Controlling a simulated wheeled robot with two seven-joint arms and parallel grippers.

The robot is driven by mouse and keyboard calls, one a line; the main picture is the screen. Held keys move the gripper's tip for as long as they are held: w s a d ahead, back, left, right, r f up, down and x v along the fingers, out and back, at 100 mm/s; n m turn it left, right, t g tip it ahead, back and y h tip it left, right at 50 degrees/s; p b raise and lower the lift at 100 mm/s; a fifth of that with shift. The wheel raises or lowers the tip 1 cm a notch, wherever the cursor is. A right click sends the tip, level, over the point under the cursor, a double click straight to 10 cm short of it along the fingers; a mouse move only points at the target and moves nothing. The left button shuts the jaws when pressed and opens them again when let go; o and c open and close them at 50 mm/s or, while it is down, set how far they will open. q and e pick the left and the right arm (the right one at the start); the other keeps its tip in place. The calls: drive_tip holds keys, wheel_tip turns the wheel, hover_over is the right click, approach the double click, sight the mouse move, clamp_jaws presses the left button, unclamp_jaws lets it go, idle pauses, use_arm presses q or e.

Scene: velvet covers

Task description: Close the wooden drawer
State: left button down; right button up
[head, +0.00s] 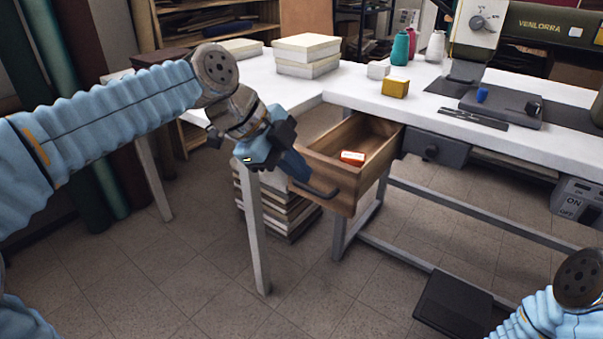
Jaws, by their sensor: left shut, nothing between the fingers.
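The wooden drawer (344,195) stands pulled open below the white sewing table (372,101). A small orange and white box (352,157) lies inside it. A dark bar handle (314,188) is on its front. My left gripper (303,174) is shut and empty, with its fingers close to the drawer's front left, just by the handle. I cannot tell whether they touch the wood. My right arm shows only at the lower right corner, and its gripper is out of the picture.
A second white table (232,71) adjoins at the left, and its leg (253,231) stands close to my left gripper. A sewing machine (480,30) is on the table. A black foot pedal (453,303) is below.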

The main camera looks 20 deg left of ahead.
sight(346, 193)
use_arm(q)
drive_tip(key=w+d+f, duration=0.1)
drive_tip(key=f, duration=0.1)
drive_tip(key=w+d+f, duration=0.3)
drive_tip(key=shift+w+d+f, duration=0.35)
drive_tip(key=shift+w+f, duration=0.05)
drive_tip(key=shift+w+d, duration=0.2)
drive_tip(key=shift+w, duration=0.5)
drive_tip(key=shift+w, duration=0.1)
